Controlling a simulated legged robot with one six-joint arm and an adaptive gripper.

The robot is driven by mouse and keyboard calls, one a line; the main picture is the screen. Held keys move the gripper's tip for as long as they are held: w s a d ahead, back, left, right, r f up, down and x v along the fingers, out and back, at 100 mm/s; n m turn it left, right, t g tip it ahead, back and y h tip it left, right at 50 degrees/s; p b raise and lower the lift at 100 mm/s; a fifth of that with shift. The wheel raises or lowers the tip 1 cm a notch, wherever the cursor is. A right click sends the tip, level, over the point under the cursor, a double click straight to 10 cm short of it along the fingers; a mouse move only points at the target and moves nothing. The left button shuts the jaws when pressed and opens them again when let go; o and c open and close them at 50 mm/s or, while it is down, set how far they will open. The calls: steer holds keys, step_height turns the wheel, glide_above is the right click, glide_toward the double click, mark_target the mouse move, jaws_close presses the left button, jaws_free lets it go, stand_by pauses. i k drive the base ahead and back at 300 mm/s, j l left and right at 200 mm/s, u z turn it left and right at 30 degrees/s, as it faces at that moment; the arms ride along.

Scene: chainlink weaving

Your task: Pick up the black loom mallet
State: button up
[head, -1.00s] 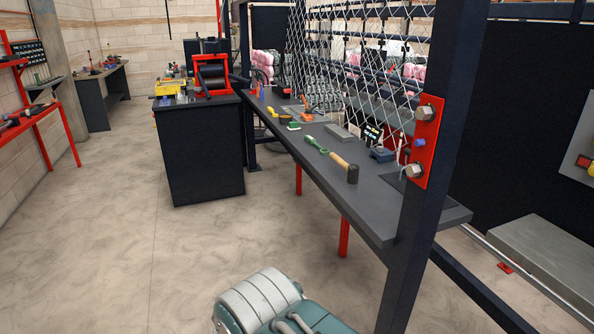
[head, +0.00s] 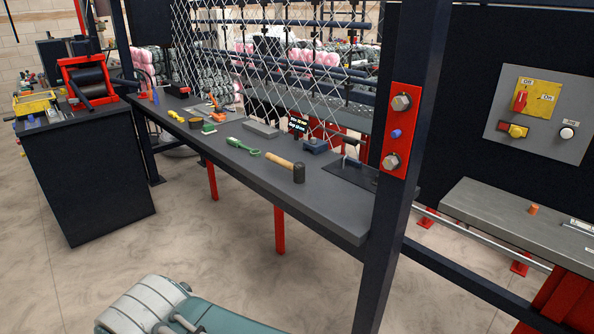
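The loom mallet (head: 287,168) lies on its side on the long grey workbench (head: 335,212), toward the front edge in the middle of the head view. It has a black head (head: 299,173) at the right and a light wooden handle (head: 280,163) pointing left. Nothing covers it. My gripper is not visible. Part of my own body shows at the bottom left, apart from the bench.
A green-handled tool (head: 243,148) lies just left of the mallet. A grey block (head: 261,130) and a small blue vise-like tool (head: 314,146) sit behind. A dark upright post (head: 402,140) stands right of the mallet. The floor (head: 215,245) before the bench is clear.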

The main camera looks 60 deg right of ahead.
mark_target(298, 168)
steer(key=i+l+z, duration=0.15)
steer(key=i+z, duration=0.15)
steer(key=z, duration=0.2)
steer(key=i+z, duration=0.25)
steer(key=z, duration=0.2)
steer(key=i+j+z, duration=0.1)
steer(key=i+z, duration=0.2)
steer(key=z, duration=0.2)
steer(key=i+l+z, duration=0.75)
steer(key=i+l, duration=0.05)
